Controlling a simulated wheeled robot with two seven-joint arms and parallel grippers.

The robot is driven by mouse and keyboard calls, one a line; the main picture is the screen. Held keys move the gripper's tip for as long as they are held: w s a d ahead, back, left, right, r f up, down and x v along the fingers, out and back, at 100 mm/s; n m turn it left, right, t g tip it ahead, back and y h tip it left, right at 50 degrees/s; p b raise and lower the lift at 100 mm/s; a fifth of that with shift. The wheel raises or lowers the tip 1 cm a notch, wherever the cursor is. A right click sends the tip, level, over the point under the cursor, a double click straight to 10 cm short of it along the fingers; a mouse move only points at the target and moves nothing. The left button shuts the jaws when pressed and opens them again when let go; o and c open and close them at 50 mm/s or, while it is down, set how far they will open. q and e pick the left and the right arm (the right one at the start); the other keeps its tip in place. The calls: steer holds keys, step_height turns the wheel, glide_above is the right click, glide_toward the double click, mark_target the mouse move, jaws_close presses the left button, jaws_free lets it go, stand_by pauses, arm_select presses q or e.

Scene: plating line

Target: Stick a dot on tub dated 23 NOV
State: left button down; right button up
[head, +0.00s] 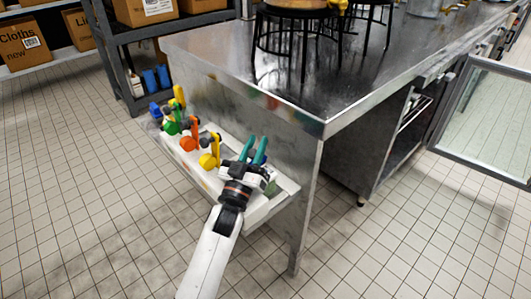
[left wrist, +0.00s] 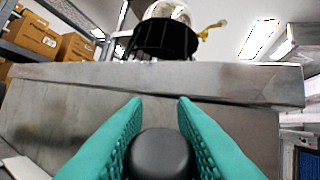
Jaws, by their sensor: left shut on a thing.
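My left gripper (head: 256,152) has teal fingers and is over the right end of a white rack at the counter's side. In the left wrist view its fingers (left wrist: 160,105) are on either side of a black rounded thing (left wrist: 160,155), shut on it. What this thing is cannot be told. The rack (head: 190,167) holds coloured pieces: a yellow one (head: 209,158), an orange one (head: 189,142), a green one (head: 171,126) and a blue one (head: 154,109). No tub or date can be made out. My right gripper is not in view.
A steel counter (head: 300,95) stands behind the rack, with black wire stands (head: 283,40) on it. An open glass door (head: 490,122) is at the right. A shelf with boxes (head: 145,10) stands at the back left. The tiled floor at the left is clear.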

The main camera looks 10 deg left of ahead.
arm_select(q)
steer(key=s+a+n+t+b, duration=0.1)
steer(key=s+a+r+n+t+y+b, duration=0.1)
steer(key=s+a+n+t+y+b, duration=0.1)
steer(key=s, duration=0.1)
steer(key=shift+r+t, duration=0.3)
steer(key=shift+s+a+n+b, duration=0.3)
steer(key=shift+s+a+b, duration=0.05)
steer(key=shift+s, duration=0.1)
steer(key=shift+s+a+n+t+y, duration=0.7)
steer(key=shift+s+n+y, duration=0.1)
steer(key=shift+s+y, duration=0.2)
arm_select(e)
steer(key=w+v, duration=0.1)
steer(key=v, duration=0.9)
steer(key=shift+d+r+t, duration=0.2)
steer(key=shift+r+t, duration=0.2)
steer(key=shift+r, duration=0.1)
arm_select(q)
steer(key=shift+f, duration=0.15)
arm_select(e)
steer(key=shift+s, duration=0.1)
arm_select(q)
steer(key=c, duration=1.4)
jaws_free()
steer(key=shift+a, duration=0.1)
steer(key=shift+o, duration=1.1)
steer(key=shift+s+a, duration=0.15)
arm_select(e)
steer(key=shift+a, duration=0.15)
